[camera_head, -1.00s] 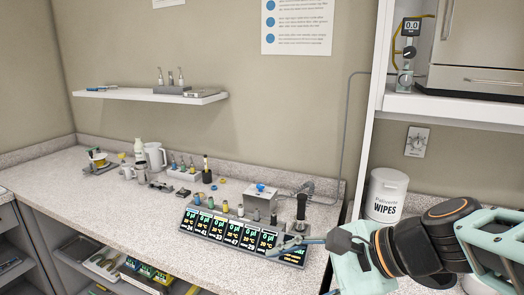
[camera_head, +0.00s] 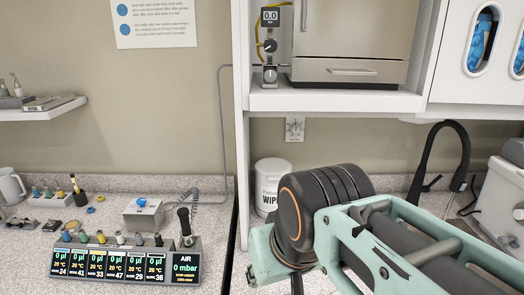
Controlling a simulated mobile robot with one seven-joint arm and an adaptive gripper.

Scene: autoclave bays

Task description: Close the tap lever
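A black gooseneck tap (camera_head: 462,140) stands at the right behind my arm. A short dark piece that looks like its lever sticks out beside the lower spout, small and partly dark against the sink area; I cannot tell its exact position. My arm crosses the lower right of the view and hides the tap's base. My gripper is not in view; the wrist end of my arm runs off the lower edge, left of the tap and well apart from it.
A white wipes tub (camera_head: 268,181) stands behind my arm. A grey box-shaped unit (camera_head: 503,195) is right of the tap. A display panel (camera_head: 115,262) with pipettes is at the lower left. A shelf (camera_head: 335,101) carries a steel appliance (camera_head: 352,40) and gauge (camera_head: 270,45).

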